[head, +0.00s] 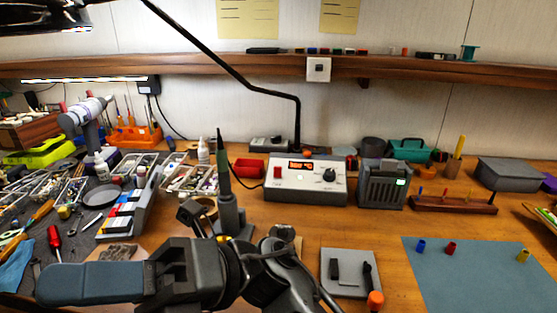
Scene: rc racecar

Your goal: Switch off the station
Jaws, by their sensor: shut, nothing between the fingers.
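The station (305,182) is a pale box on the bench, near the middle of the head view. Its front has a lit red-orange display, a red switch (278,172) at the left and a black knob (329,175) at the right. My arm crosses the lower middle, in front of the station. The dark end that appears to be my gripper (191,212) is shut and empty. It is left of and nearer than the station, apart from the switch. Its fingertips are hard to make out.
A soldering iron in a stand (228,212) rises left of the station, close to my arm. A dark grey device (382,186) with a green light stands to its right. A blue-grey mat (480,285) lies at the right front. Tools and trays crowd the left.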

